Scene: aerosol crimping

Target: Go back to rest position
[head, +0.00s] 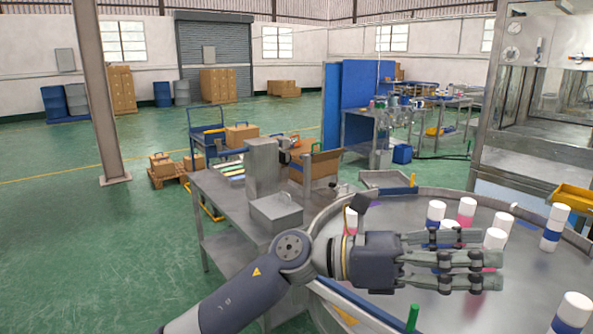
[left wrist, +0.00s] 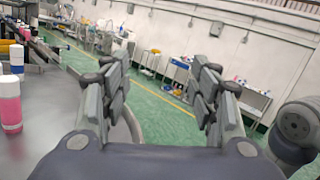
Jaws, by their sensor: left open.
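My left gripper (head: 470,262) reaches in from the left over the round metal table (head: 400,318) in the head view. Its fingers point right and are open, with nothing seen between them. In the left wrist view the left gripper (left wrist: 160,90) also shows its two fingers spread apart, with the floor beyond. White-capped aerosol cans stand on the round table, one with a blue band (head: 553,228) and one pink (head: 466,211). Some cans are partly hidden behind the left fingers. A pink can (left wrist: 10,103) stands at the left of the left wrist view. My right gripper is not in view.
A metal workbench (head: 225,195) with a grey box (head: 276,212) and a cardboard box (head: 313,168) stands left of the round table. A glass-walled machine (head: 535,110) with a yellow bin (head: 574,197) is at the right. Green floor (head: 90,240) is free at the left.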

